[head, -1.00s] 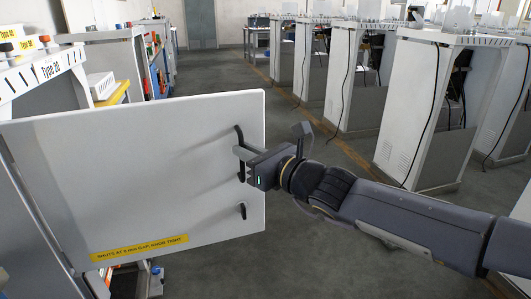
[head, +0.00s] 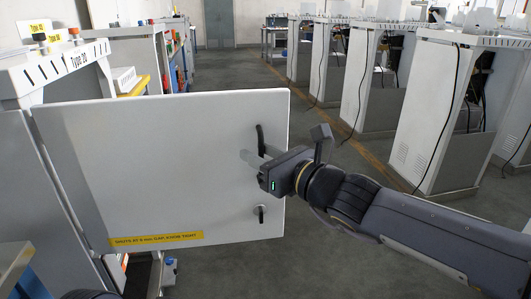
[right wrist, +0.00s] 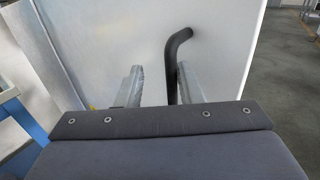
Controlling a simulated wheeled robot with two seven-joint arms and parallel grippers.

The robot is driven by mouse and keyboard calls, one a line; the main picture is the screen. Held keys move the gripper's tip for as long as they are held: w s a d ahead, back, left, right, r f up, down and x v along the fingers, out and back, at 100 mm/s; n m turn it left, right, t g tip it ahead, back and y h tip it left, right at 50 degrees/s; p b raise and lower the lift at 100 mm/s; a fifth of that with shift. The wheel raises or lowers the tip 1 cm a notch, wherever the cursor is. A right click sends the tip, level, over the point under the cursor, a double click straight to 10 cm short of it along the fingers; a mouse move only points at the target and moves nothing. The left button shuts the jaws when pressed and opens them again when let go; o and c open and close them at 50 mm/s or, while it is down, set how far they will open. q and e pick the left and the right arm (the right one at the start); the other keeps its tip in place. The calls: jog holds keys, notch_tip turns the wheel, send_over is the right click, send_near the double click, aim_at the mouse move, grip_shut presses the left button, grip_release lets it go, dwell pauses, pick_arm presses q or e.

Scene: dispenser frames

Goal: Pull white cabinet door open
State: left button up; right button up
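The white cabinet door (head: 150,165) stands swung out from the cabinet (head: 25,150) on the left, its hinge side on the left and free edge on the right. In the right wrist view, the handle (right wrist: 174,62) lies between the two fingers, close to the right one, with a clear gap to the left finger. My left gripper does not show.
A row of white cabinets (head: 440,110) with hanging cables stands on the right. Shelving with a blue frame and coloured items (head: 178,58) is behind the door. Grey floor (head: 235,70) is free between them. A dark part of me shows at the bottom left.

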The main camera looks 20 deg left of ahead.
jog(key=shift+w+d, duration=0.15)
jog(key=p+v, duration=0.1)
jog(key=v, duration=0.6)
jog(key=shift+d, duration=0.3)
